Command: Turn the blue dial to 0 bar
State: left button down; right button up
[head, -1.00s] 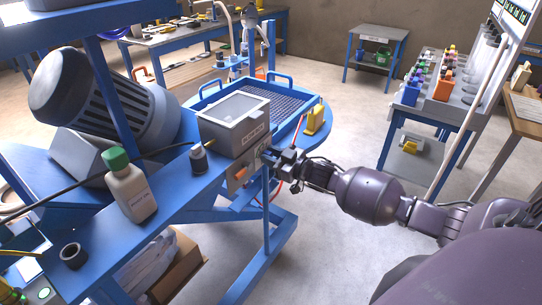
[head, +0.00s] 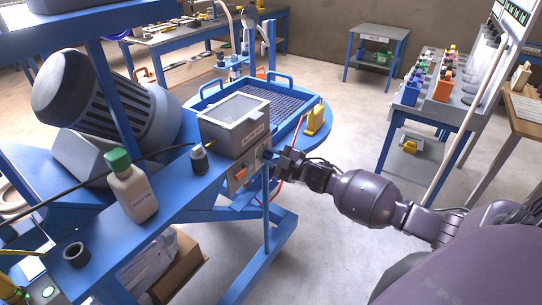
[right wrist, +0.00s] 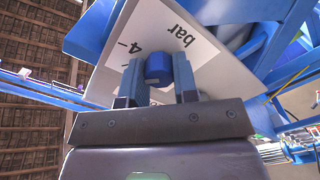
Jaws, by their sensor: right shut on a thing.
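The blue dial (right wrist: 158,68) shows in the right wrist view, in front of a white scale plate (right wrist: 190,38) that reads "bar" and carries a "4" with tick marks. My right gripper (right wrist: 158,85) is shut on the dial, one finger on each side of it. The dial's pointer and the "0" mark cannot be made out. In the head view my right gripper (head: 275,160) is at the front face of the grey box unit (head: 238,125) on the blue frame, and hides the dial there. My left gripper is not in view.
An orange switch (head: 240,175) is on the panel left of my right gripper. A white bottle with a green cap (head: 132,190) and a small dark bottle (head: 199,160) stand on the blue beam. A yellow part (head: 315,118) stands behind the gripper.

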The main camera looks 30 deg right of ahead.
jog(key=n, duration=0.4)
jog(key=shift+f+n, duration=0.1)
jog(key=shift+n, duration=0.2)
jog(key=shift+n+b, duration=0.4)
jog(key=shift+n, duration=1.6)
jog(key=o, duration=0.9)
jog(key=shift+s, duration=0.1)
jog(key=v, duration=1)
jog(key=shift+s+d, duration=0.15)
jog(key=shift+s, duration=0.15)
